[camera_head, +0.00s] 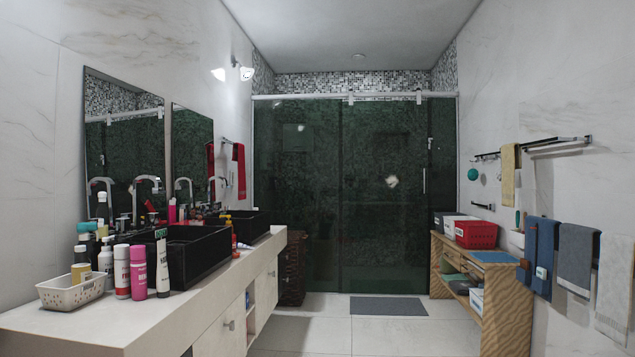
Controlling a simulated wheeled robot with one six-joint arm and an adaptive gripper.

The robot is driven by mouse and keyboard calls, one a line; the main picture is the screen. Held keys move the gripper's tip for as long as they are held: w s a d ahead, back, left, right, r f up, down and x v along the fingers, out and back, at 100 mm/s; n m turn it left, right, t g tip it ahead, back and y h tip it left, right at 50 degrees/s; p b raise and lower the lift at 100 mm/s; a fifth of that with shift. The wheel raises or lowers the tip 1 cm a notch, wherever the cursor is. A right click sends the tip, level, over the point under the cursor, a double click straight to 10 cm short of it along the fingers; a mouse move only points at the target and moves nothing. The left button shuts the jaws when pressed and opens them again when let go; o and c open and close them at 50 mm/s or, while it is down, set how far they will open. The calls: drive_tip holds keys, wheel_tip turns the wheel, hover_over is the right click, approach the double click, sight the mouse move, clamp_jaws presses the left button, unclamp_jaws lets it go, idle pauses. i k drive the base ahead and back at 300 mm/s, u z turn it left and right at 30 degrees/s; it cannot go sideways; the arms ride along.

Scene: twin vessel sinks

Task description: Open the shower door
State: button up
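The shower door (390,220) is a dark green glass sliding panel at the far end of the bathroom. It hangs from a white top rail (300,97) by roller hangers. A slim vertical handle (424,181) shows near its right edge. A fixed glass panel (295,200) stands to its left. The door looks shut, with its right edge close to the right wall. My gripper is not in view.
A white counter (190,290) with black vessel sinks and bottles runs along the left. A wooden shelf (505,310) with a red basket (476,235) stands at the right. Towels (575,257) hang on the right wall. The tiled floor between is clear, with a grey mat (388,306) before the door.

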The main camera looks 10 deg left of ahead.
sight(385, 169)
drive_tip(key=z, duration=0.05)
drive_tip(key=i, duration=6.4)
drive_tip(key=u, duration=0.25)
drive_tip(key=i, duration=1.7)
